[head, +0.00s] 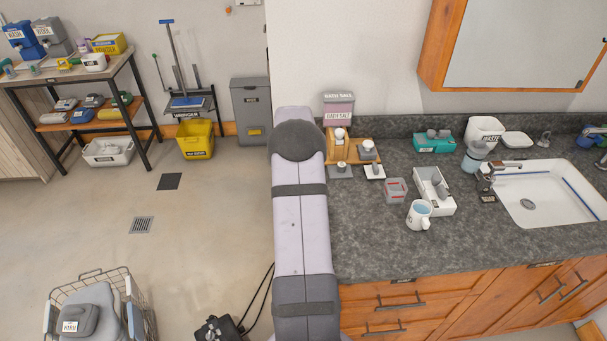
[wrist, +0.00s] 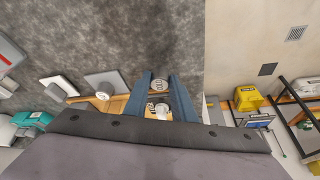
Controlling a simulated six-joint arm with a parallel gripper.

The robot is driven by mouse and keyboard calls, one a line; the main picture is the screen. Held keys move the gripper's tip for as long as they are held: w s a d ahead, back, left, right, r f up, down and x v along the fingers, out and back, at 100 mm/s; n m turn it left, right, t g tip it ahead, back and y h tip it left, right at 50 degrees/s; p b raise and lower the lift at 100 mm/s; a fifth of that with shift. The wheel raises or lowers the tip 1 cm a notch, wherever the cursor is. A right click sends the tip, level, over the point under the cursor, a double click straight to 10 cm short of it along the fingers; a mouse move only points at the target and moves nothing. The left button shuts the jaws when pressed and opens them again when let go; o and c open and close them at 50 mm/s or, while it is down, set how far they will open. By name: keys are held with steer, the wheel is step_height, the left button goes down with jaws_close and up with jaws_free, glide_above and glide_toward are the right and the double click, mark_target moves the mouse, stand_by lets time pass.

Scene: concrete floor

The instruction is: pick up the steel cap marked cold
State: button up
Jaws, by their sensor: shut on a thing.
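In the head view my arm hides the gripper and the held cap. The wooden rack (head: 331,152) stands just right of my arm, with a grey-topped item (head: 368,151) on it. Another round cap (head: 342,169) lies on a grey slab in front.
The bath salt box (head: 339,108) is behind the rack. The front counter (head: 370,245) is clear.

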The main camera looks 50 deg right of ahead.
step_height(320, 180, up, 8)
steer(key=shift+b, duration=1.1)
